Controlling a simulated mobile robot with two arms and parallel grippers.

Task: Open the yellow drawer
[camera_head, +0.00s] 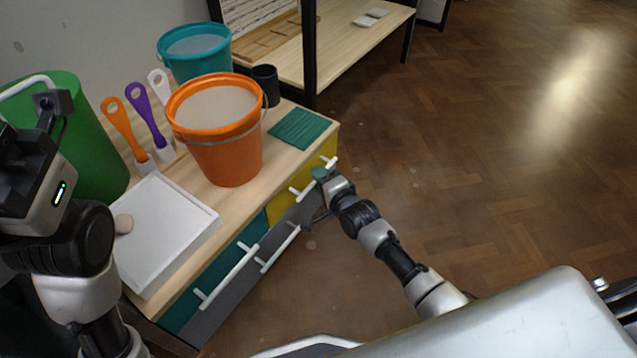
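The yellow drawer (283,206) is in the front of the wooden-topped cabinet, at its far right end. Its front looks flush with the cabinet. Its white bar handle (329,162) shows at both ends; the middle is hidden behind my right gripper. My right gripper (316,194) is at this handle, reaching in from the lower right. I cannot tell whether its fingers are closed on the bar. My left gripper (52,108) is at the far left, in front of the green bin, away from the drawer; its finger opening is not clear.
Teal (240,262) and grey (222,303) drawers with white handles are beside the yellow one. On the cabinet top stand an orange bucket (222,150), a teal bucket (197,55), a white tray (165,225) and a green mat (301,128). The floor to the right is clear.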

